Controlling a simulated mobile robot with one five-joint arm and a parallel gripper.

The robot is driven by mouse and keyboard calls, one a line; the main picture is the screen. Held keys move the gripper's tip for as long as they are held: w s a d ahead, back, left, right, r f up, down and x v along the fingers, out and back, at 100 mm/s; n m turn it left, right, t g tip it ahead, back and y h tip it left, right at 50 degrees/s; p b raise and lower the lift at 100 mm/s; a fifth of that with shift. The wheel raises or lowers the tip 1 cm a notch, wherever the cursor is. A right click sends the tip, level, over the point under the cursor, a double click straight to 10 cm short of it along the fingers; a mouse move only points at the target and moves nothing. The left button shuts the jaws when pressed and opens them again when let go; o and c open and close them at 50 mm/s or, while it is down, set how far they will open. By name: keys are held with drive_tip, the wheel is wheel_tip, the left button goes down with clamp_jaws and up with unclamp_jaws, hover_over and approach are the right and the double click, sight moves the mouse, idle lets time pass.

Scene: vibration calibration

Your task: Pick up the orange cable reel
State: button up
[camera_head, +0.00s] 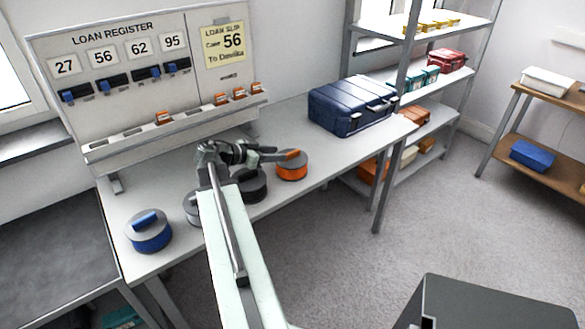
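The orange cable reel (291,170) sits on the white table at its front edge, right of my arm. It is a short orange drum with a grey top and an orange handle on it. My gripper (279,156) reaches from the left to this handle, with its fingertips at or just beside it. The view is too small to tell whether the fingers touch the handle or how far apart they are.
A black reel (252,188) stands just left, partly behind my arm, with a grey reel (192,210) beyond it. A blue reel (150,237) stands far left. A dark blue case (345,107) is at the right. The loan register board (130,75) rises behind.

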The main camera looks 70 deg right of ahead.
sight(291, 153)
drive_tip(key=b+x, duration=0.1)
drive_tip(key=x, duration=0.4)
drive_tip(key=shift+s+d+b, duration=0.1)
drive_tip(key=shift+s+b, duration=0.1)
drive_tip(key=shift+b, duration=0.15)
drive_tip(key=shift+r, duration=0.1)
clamp_jaws()
idle(0.9)
